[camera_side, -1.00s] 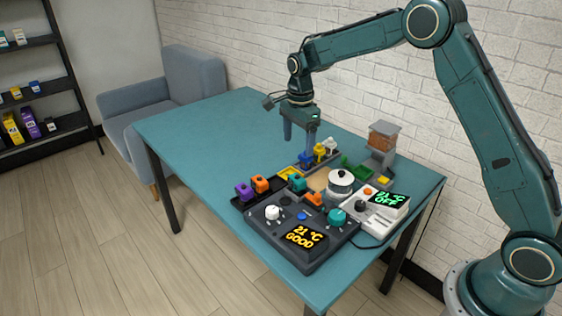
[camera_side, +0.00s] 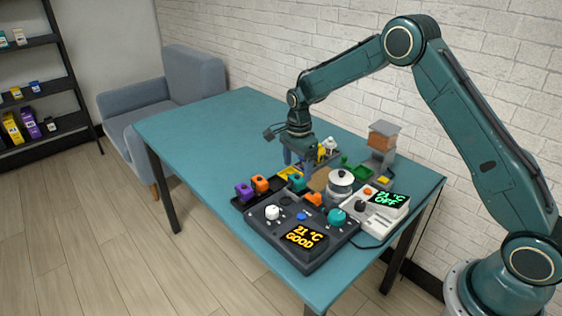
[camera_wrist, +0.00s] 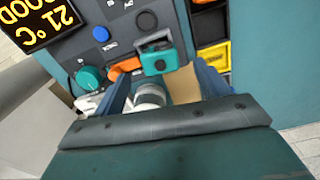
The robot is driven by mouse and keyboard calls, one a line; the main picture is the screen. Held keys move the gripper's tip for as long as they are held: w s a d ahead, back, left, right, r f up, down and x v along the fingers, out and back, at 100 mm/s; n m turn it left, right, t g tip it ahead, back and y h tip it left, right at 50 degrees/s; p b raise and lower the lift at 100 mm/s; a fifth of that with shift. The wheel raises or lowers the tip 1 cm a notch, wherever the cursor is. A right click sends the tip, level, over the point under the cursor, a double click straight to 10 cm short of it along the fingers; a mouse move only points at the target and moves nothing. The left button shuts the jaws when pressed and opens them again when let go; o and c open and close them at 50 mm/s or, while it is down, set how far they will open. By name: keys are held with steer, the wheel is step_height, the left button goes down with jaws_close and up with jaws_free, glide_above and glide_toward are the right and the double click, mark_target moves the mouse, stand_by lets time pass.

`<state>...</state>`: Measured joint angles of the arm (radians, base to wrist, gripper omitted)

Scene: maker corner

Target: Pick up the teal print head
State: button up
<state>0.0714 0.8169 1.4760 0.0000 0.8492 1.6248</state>
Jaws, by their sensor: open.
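The teal print head (camera_side: 297,182) is a small block with a dark top opening. It sits among the small parts behind the dark control box, and shows near the upper middle of the wrist view (camera_wrist: 158,57). My gripper (camera_side: 299,164) points down above and slightly behind it, apart from it. In the wrist view my gripper (camera_wrist: 163,85) has its blue fingers spread wide, with the teal print head just beyond the fingertips. Nothing is held.
Purple (camera_side: 244,191) and orange (camera_side: 261,184) heads stand to the left. The dark control box (camera_side: 300,236) is in front. The table's left half is clear.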

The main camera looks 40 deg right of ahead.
mark_target(297, 176)
steer(key=shift+f, duration=0.15)
steer(key=shift+f, duration=2.6)
steer(key=c, duration=1.2)
steer(key=shift+r, duration=0.2)
step_height(297, 176, up, 20)
steer(key=shift+f, duration=0.1)
steer(key=shift+w+f, duration=0.1)
steer(key=shift+f, duration=0.05)
